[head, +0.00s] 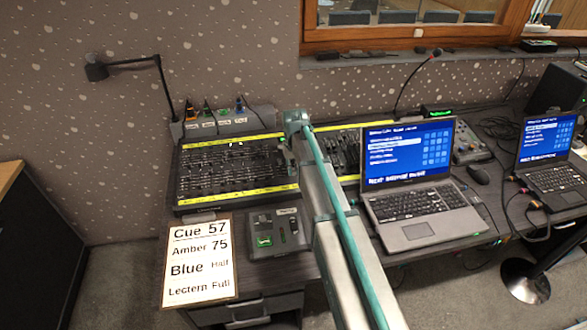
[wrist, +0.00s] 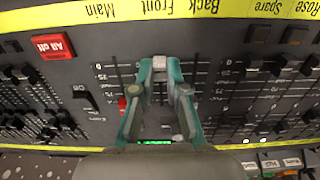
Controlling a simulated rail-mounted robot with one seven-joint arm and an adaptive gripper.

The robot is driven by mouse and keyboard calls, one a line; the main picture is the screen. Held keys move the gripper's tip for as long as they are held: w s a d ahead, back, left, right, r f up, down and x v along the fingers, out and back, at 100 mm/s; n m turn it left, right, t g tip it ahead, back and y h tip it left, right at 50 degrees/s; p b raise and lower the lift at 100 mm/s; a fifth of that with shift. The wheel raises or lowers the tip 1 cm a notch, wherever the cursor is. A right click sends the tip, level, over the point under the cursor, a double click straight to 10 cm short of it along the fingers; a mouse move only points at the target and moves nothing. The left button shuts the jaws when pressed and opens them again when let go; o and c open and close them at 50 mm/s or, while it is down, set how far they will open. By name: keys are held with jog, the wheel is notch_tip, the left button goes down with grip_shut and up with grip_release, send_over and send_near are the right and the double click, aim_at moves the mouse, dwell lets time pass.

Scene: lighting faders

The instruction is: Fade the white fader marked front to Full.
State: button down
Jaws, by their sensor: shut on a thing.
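In the wrist view the lettering is upside down, and the yellow label strip (wrist: 120,12) reads Main, Front and Back. My gripper (wrist: 159,68) is over the Front column, its two green fingers closed on a pale fader cap (wrist: 159,62). The cap is near the label-strip end of its slot, by the end of the scale marked 0. Much of the slot is hidden under the fingers. A red fader cap (wrist: 122,103) is in the column to the left. In the head view my arm hides the fingertips over the fader desk (head: 232,165).
Black fader caps (wrist: 255,65) stand to the right and more to the left, near a red button (wrist: 53,46). In the head view a cue sheet (head: 200,262), a small box (head: 277,236), a laptop (head: 411,185) and a gooseneck lamp (head: 135,65) surround the desk.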

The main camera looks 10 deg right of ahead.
jog(key=shift+w, duration=0.1)
jog(key=shift+w+r+p, duration=0.15)
jog(key=shift+w+p, duration=0.1)
jog(key=shift+w, duration=1.25)
jog(key=shift+w+r+p, duration=0.15)
jog(key=shift+w+p, duration=0.1)
jog(key=shift+w, duration=1.2)
jog(key=c, duration=1.4)
grip_release()
jog(key=shift+s, duration=0.1)
jog(key=shift+c, duration=0.2)
jog(key=shift+r+p, duration=0.65)
jog(key=shift+r, duration=0.6)
notch_tip(320, 180, up, 12)
jog(key=s, duration=0.1)
